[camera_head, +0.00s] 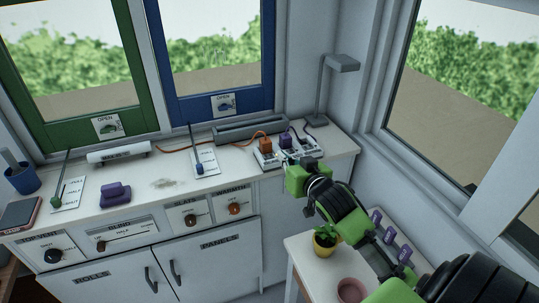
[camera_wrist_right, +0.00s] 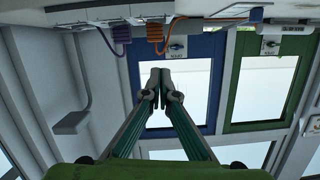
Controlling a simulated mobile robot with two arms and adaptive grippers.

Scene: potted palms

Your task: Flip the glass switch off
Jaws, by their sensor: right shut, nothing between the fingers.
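No label reading "glass" is legible, so I cannot tell which switch it is. Two small white switch panels stand at the right end of the counter, one with an orange plug (camera_head: 265,143) and one with a purple plug (camera_head: 285,138). My left gripper is not in view.
The counter (camera_head: 225,178) also carries a grey lamp (camera_head: 322,85), a lever with a blue base (camera_head: 199,167), a green lever (camera_head: 57,200) and a purple block (camera_head: 115,192).

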